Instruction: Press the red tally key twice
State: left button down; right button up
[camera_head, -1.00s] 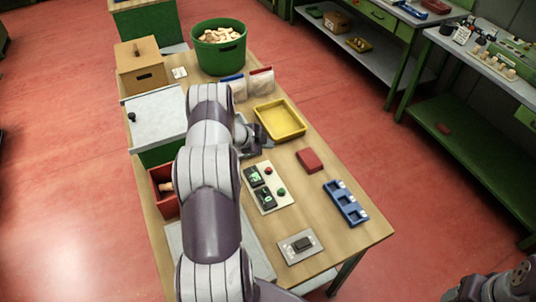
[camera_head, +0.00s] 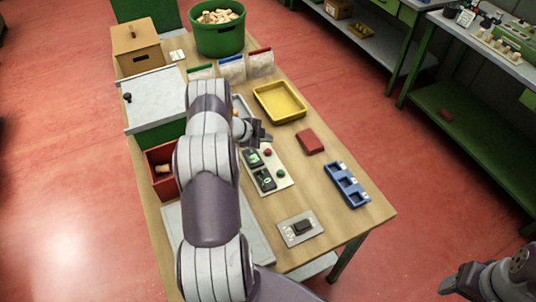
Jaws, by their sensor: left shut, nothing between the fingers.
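The red tally key (camera_head: 268,152) is a small round button on a pale panel (camera_head: 283,187) on the wooden table. A green key (camera_head: 281,174) sits below it in the picture, and two dark counter displays (camera_head: 264,179) are to their left. My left gripper (camera_head: 264,137) is shut and empty, just beyond the red key at the panel's far end. It looks apart from the key, but its height above the panel is hard to judge. My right gripper (camera_head: 454,283) is at the lower right, away from the table; its fingers are unclear.
A yellow tray (camera_head: 258,96), a red block (camera_head: 310,141), a blue rack (camera_head: 346,186) and a grey plate with a dark switch (camera_head: 300,228) surround the panel.

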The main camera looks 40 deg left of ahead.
aim_at(266, 151)
pick_arm(q)
notch_tip(266, 151, down, 3)
jog(key=shift+a+f+b, duration=0.1)
jog(key=shift+b, duration=0.85)
dwell(1.1)
jog(key=shift+f+b, duration=0.3)
jog(key=shift+b, duration=0.1)
jog(key=shift+f+b, duration=0.45)
dwell(0.5)
jog(key=shift+r, duration=0.1)
jog(key=shift+r+p, duration=0.65)
jog(key=shift+r, duration=0.15)
